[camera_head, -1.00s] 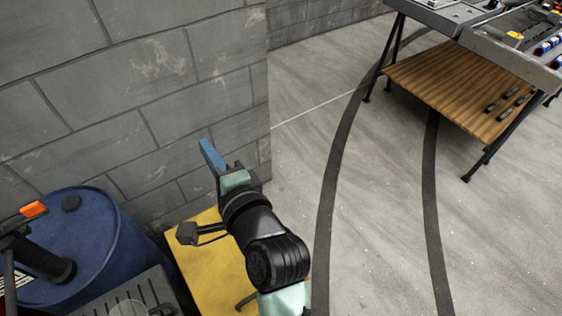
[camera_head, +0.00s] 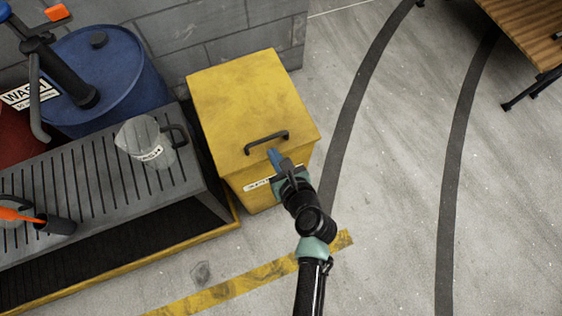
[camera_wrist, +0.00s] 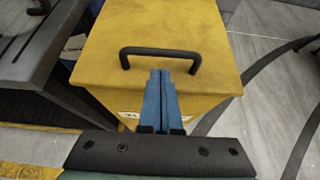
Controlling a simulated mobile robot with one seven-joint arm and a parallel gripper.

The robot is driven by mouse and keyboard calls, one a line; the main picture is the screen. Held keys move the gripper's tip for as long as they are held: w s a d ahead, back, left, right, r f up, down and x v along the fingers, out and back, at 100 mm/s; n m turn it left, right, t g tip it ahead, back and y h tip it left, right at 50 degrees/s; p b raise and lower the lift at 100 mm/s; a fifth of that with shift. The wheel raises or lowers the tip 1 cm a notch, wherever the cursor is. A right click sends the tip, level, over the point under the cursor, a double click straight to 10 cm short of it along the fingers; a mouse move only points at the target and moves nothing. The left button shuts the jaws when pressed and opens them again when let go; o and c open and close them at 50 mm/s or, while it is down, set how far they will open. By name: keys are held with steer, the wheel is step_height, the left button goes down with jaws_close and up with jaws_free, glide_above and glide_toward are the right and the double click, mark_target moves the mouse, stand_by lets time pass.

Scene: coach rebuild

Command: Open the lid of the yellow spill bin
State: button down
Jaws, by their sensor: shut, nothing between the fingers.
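The yellow spill bin (camera_head: 245,170) stands on the floor with its lid (camera_head: 248,95) down. A black bar handle (camera_head: 267,141) is fixed near the lid's front edge. In the wrist view the handle (camera_wrist: 160,53) lies across the lid (camera_wrist: 180,25), just beyond my fingertips. My gripper (camera_head: 274,156) is shut and empty, its blue fingers together at the bin's front edge, close to the handle. In the wrist view the fingertips (camera_wrist: 160,74) appear just below the handle's bar, near its middle. I cannot tell whether they touch anything. A label on the bin's front is partly hidden by my gripper.
A blue drum (camera_head: 105,75) stands behind the bench. A block wall (camera_head: 215,30) is behind the bin. Open floor (camera_head: 385,200) lies to the right.

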steer(key=shift+x, duration=1.7)
steer(key=shift+r, duration=0.15)
